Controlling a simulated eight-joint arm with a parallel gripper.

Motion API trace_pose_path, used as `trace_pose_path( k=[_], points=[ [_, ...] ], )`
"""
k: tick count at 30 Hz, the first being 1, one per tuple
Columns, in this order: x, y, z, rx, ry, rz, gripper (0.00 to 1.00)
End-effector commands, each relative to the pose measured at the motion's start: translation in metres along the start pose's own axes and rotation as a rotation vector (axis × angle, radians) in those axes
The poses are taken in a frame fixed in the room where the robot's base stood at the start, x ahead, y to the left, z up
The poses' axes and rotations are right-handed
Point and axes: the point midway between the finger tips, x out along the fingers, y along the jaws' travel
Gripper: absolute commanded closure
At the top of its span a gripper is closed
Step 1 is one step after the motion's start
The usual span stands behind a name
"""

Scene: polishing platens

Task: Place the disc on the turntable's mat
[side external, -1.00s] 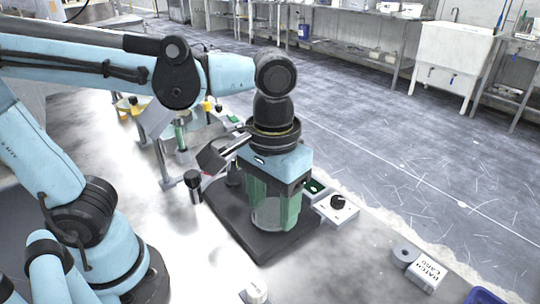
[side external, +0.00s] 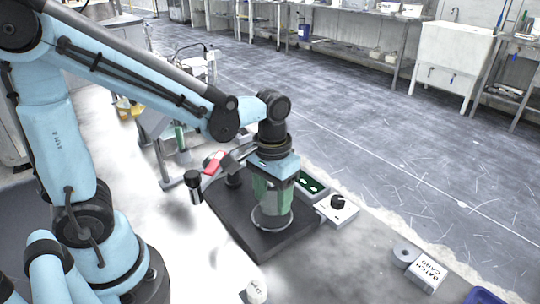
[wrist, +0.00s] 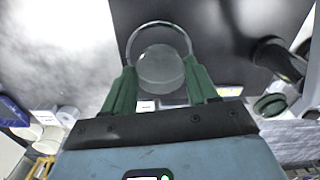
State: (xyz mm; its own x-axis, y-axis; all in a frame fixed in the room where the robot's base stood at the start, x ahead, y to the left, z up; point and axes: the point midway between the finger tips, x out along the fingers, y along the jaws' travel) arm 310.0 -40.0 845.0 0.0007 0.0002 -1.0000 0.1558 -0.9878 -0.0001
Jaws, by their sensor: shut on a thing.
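The disc (wrist: 162,68) is a pale, translucent round piece between the green fingers of my gripper (wrist: 160,68). In the side external view, my gripper (side external: 271,207) points down, its fingers closed on the disc. The turntable (wrist: 160,25) shows in the wrist view as a round silvery rim around the disc; its rim also shows below the fingers in the side external view (side external: 271,226). The mat inside the rim is mostly hidden by the disc. I cannot tell whether the disc touches it.
A dark base plate (side external: 265,246) lies under the turntable. A white box with a black knob (side external: 337,208) and a green-lined tray (side external: 311,186) stand to the right. A dark post (side external: 193,186) and a red piece (side external: 213,162) are to the left. A labelled box (side external: 427,271) lies at front right.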

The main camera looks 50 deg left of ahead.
Motion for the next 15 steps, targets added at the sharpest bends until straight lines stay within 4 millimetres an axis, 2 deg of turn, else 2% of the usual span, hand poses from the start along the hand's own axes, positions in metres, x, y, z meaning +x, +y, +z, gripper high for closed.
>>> trace_pose_path(
  k=[6, 15],
  points=[
    [0.017, 0.0, 0.0, 0.0, 0.001, 0.0, 0.75],
    [0.018, 0.0, 0.0, -0.001, 0.001, 0.0, 0.75]
  ],
)
